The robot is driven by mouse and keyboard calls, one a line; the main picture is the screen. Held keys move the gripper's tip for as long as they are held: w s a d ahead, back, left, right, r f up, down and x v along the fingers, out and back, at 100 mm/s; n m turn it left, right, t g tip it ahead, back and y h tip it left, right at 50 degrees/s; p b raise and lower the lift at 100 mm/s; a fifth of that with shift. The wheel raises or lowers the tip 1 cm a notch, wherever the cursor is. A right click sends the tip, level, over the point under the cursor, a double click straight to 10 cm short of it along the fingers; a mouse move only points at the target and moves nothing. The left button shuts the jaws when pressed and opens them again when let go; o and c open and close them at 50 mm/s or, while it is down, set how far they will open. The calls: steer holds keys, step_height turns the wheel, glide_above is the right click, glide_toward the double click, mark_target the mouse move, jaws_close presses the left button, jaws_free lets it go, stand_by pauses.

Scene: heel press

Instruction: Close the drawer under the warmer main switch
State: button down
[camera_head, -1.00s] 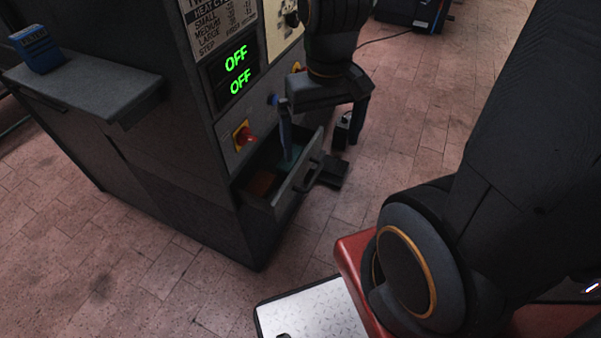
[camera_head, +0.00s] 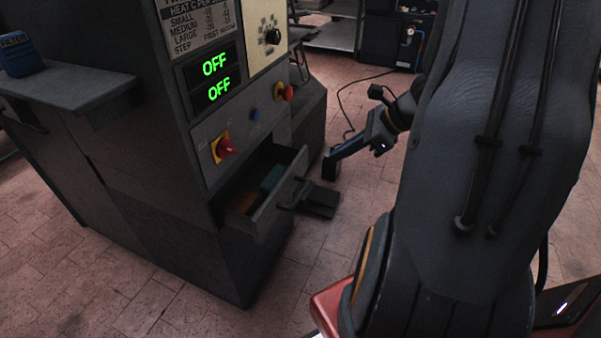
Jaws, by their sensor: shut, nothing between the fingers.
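The drawer (camera_head: 276,217) stands open from the front of the dark machine, with its bar handle (camera_head: 299,192) facing right. A teal item (camera_head: 270,178) and a brown item (camera_head: 244,203) lie inside. A red-on-yellow rotary switch (camera_head: 222,148) is on the panel above the drawer; a second one (camera_head: 284,92) sits farther right. I cannot read which is the warmer main switch. My gripper (camera_head: 338,154) is shut and empty, to the right of the drawer front and apart from its handle in the picture.
A black foot pedal (camera_head: 319,200) is on the floor beside the drawer front. A blue box (camera_head: 20,54) stands on the side shelf (camera_head: 75,87) at left. A cable (camera_head: 345,100) runs over the floor behind my gripper.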

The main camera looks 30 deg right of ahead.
steer(key=d+m+t, duration=0.1)
steer(key=d+m, duration=0.1)
steer(key=b, duration=0.2)
glide_toward(296, 167)
steer(key=x, duration=0.5)
steer(key=shift+s+d+f, duration=0.1)
steer(key=shift+d+f, duration=0.05)
steer(key=shift+f, duration=0.05)
steer(key=shift+w, duration=0.2)
